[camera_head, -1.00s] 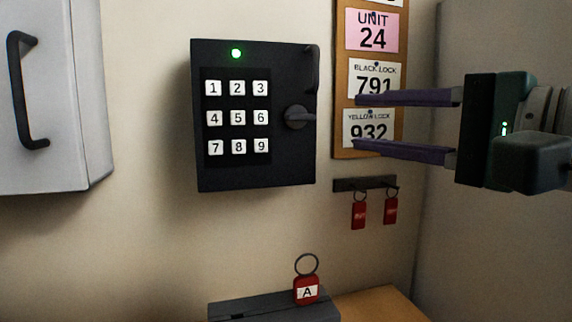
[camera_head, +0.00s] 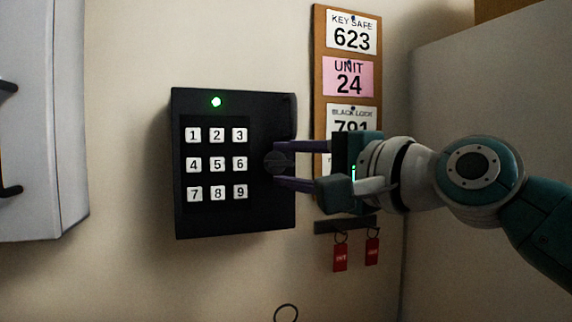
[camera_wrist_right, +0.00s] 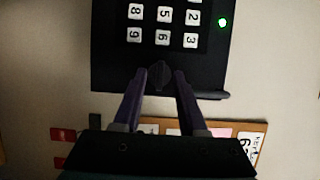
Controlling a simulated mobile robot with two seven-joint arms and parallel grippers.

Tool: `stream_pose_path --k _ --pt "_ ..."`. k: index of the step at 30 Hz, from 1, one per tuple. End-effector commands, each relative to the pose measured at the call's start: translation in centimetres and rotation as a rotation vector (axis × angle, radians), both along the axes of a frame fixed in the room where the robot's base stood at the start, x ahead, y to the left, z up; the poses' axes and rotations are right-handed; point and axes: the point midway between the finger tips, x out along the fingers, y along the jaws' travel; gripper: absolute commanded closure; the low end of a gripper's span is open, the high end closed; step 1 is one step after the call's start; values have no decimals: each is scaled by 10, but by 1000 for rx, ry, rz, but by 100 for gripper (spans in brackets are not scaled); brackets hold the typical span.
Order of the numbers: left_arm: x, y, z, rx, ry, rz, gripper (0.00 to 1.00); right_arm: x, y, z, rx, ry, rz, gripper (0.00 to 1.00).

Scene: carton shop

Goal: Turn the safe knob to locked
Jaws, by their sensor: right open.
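The black safe (camera_head: 183,222) is on the wall, with a white number keypad and a lit green light (camera_head: 216,102). Its dark knob (camera_head: 275,162) sits at the right side of the door, and it also shows in the right wrist view (camera_wrist_right: 160,75). My right gripper (camera_head: 283,164) is open, its two purple fingers above and below the knob in the head view. In the wrist view the fingertips (camera_wrist_right: 160,76) lie on either side of the knob. I cannot tell whether they touch it. My left gripper is not in view.
A corkboard (camera_head: 319,70) with number cards hangs right of the safe, partly behind my right gripper. Red key tags (camera_head: 340,257) hang from a dark rack (camera_head: 325,227) below it. A pale cabinet (camera_head: 40,130) stands at the left.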

Motion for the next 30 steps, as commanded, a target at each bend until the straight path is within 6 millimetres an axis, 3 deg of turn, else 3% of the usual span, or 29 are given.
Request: stream_pose_path --k 2,13,30 --pt "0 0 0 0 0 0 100 0 0 0 0 0 0 60" --pt "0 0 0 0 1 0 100 0 0 0 0 0 0 100" --pt "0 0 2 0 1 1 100 0 0 1 -9 -3 0 100"
